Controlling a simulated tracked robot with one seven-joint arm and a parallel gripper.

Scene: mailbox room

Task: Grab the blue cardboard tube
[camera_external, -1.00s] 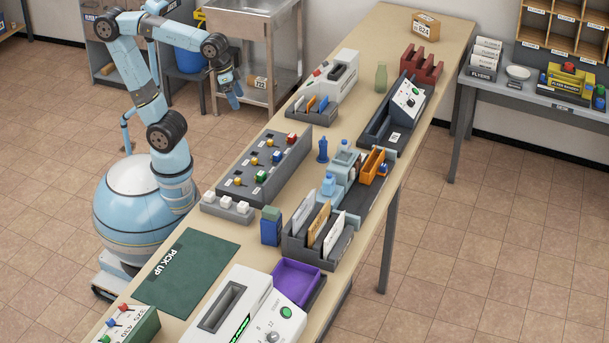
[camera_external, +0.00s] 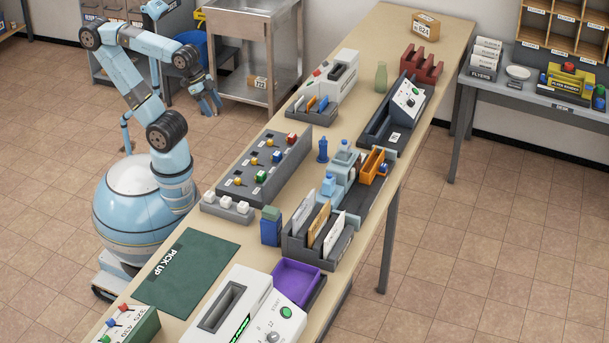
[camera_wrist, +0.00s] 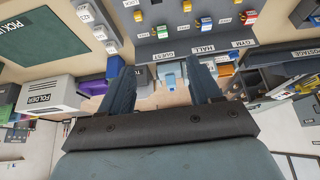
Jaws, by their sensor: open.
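A dark blue upright cylinder-like item (camera_external: 322,150) stands on the long table, right of the grey switch panel. It is the closest match to the blue cardboard tube, but I cannot tell its material. My gripper (camera_external: 212,110) hangs left of the table, over the floor side, well apart from this item. In the wrist view my gripper (camera_wrist: 162,85) has its two dark fingers spread with nothing held between them. I cannot pick out the blue item with certainty in the wrist view.
A metal sink stand (camera_external: 262,25) is behind my arm. The green mat (camera_external: 188,275) is bare.

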